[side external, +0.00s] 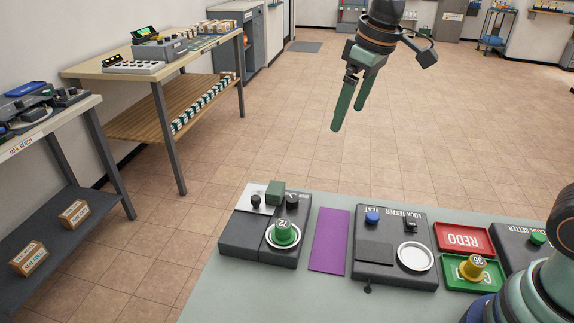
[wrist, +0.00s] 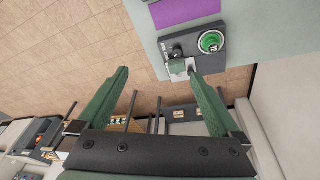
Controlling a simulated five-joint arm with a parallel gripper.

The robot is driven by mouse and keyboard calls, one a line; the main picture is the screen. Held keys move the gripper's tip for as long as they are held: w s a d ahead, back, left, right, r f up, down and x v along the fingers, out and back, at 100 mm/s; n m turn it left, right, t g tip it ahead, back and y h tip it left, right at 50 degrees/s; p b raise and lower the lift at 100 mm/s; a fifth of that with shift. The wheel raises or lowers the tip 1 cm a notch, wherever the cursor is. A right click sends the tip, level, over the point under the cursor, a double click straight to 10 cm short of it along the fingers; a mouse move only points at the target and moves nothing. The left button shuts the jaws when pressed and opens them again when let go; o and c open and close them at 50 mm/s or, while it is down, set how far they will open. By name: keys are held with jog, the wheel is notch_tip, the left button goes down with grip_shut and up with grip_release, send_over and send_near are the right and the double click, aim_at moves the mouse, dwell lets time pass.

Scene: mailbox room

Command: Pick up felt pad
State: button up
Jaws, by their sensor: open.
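No thing is labelled as the felt pad, and I cannot tell which it is. A small dark green block (side external: 275,188) sits on a light plate at the back of the left grey device; it also shows in the wrist view (wrist: 177,67), near the right fingertip in the picture. A flat purple rectangle (side external: 329,240) lies on the table right of that device, and is partly seen in the wrist view (wrist: 185,9). My gripper (side external: 347,118) is open and empty, high above and beyond the table's far edge. Its green fingers (wrist: 158,73) are spread wide.
The left grey device (side external: 238,233) has dark knobs and a green piece marked 72 (side external: 285,232). Right of the purple rectangle are a lock tester (side external: 395,280), a red tray (side external: 465,228) and a green tray (side external: 453,278) with a yellow piece (side external: 472,266). Air around my gripper is free.

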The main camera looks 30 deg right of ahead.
jog(key=w+a+f+n+g, duration=0.1)
jog(key=w+a+f+n, duration=0.1)
jog(key=w+a+f, duration=0.3)
jog(key=n+g, duration=0.2)
send_over(280, 188)
jog(key=f, duration=1.1)
jog(key=shift+s+a+f, duration=0.1)
jog(key=shift+s+f, duration=0.05)
jog(key=shift+s, duration=0.25)
jog(key=shift+w+f, duration=0.2)
jog(key=shift+f, duration=1.15)
jog(key=shift+w+f, duration=0.15)
jog(key=shift+f, duration=1.15)
jog(key=c, duration=1.5)
notch_tip(280, 188, up, 20)
